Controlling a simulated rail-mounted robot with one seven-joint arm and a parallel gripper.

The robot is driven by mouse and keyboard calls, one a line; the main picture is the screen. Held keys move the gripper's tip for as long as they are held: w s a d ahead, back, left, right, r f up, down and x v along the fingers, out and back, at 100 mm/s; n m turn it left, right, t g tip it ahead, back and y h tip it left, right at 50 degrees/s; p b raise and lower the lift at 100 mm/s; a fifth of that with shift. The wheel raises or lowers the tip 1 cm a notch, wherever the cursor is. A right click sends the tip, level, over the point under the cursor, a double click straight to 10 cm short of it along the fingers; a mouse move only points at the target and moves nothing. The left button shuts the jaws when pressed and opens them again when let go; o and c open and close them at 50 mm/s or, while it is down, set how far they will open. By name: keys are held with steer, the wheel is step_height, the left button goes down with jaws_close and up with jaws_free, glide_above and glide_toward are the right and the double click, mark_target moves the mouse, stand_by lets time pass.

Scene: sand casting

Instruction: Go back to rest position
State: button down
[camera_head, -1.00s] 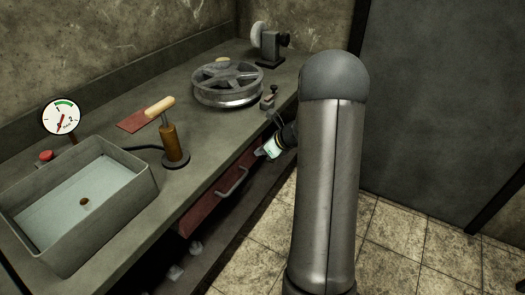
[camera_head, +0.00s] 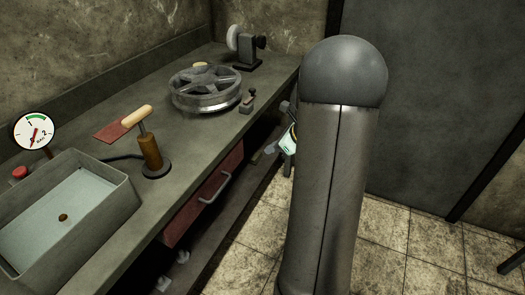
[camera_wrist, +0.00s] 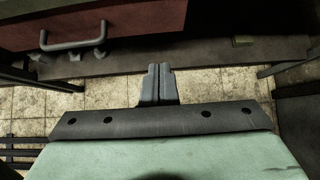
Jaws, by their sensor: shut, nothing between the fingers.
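My gripper (camera_wrist: 159,84) shows in the wrist view with its two grey fingers together and nothing between them. It points toward the tiled floor and the lower shelf below the bench. In the head view my arm covers most of the gripper; part of my white and green wrist (camera_head: 289,142) shows left of the arm, in front of the bench, right of the red drawer.
The red drawer (camera_head: 203,195) has a handle (camera_wrist: 73,46). Tiled floor (camera_head: 405,240) is open at right.

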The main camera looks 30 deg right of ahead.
steer(key=shift+s+d+r, duration=0.1)
steer(key=shift+s+r, duration=0.1)
steer(key=s+a+r+n+g+p, duration=0.2)
steer(key=s+a+r+n, duration=0.1)
steer(key=a+n, duration=0.35)
steer(key=s+a+r+n+g+p, duration=0.25)
steer(key=a+n, duration=0.25)
steer(key=a, duration=0.3)
steer(key=s+a+r+n+g+p, duration=0.1)
steer(key=s+a+r+n, duration=0.3)
steer(key=a, duration=0.4)
steer(key=s+a+r+n+g+h+p, duration=0.1)
steer(key=s+a+n+h, duration=0.1)
steer(key=s+n, duration=0.3)
steer(key=s+a+n+g+h+p, duration=0.1)
steer(key=s+a+n+h, duration=0.1)
steer(key=s+n, duration=0.4)
steer(key=n, duration=0.4)
steer(key=shift+s+a+r+p, duration=0.3)
steer(key=shift+r+p, duration=0.05)
steer(key=shift+p, duration=0.05)
steer(key=shift+a, duration=0.15)
